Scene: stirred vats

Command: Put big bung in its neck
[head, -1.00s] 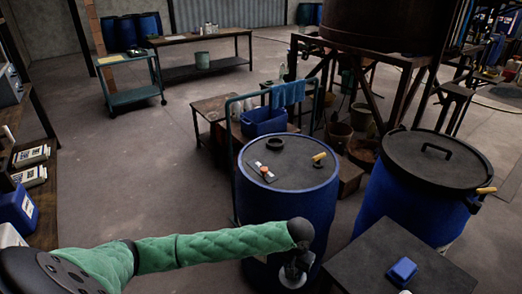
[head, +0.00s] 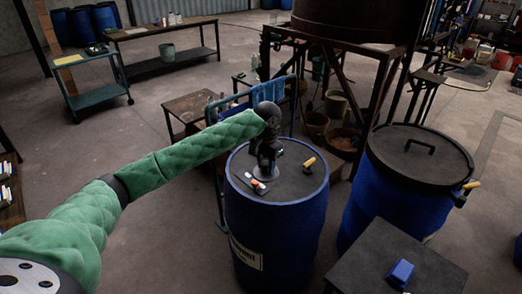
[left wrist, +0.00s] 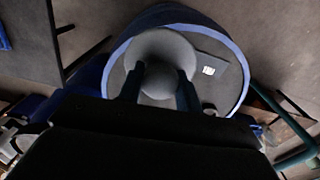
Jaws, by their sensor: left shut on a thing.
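The big bung (head: 259,187) is a pale grey disc with a rounded knob. My left gripper (head: 264,170) is shut on its knob and holds it over the top of the blue drum (head: 275,235). In the left wrist view the bung (left wrist: 158,46) shows wide and round, with the knob between the two fingers (left wrist: 160,84). I cannot tell whether it touches the drum top. The dark neck ring is hidden behind my gripper and arm in the head view, and the bung may cover it in the wrist view. My right gripper is not in view.
A yellow-handled item (head: 308,163) and a small flat tool (head: 245,182) are on the drum top. A second blue drum with a black lid (head: 420,155) stands to the right. A dark table (head: 375,265) with a blue block (head: 401,272) is at front right.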

